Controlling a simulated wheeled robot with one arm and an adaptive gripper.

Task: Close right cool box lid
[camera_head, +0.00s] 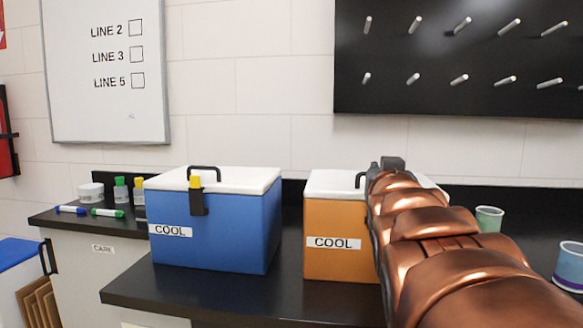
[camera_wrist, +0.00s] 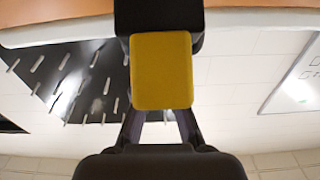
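The right cool box (camera_head: 335,261) is orange with a white lid (camera_head: 335,182) and a COOL label. In the wrist view, the orange front (camera_wrist: 250,20) and white lid edge (camera_wrist: 60,32) cross the top, upside down. A yellow latch tab (camera_wrist: 161,70) on a dark piece fills the middle. My gripper (camera_wrist: 161,122) is close to the tab; its fingertips are hidden behind it, so grip and contact cannot be told.
A blue cool box (camera_head: 225,235) with its white lid down and a yellow-tabbed latch stands to the left on the black counter (camera_head: 190,288). Cups (camera_head: 489,219) stand to the right of my arm. Markers and small jars lie at far left. A black peg board (camera_head: 450,60) hangs behind.

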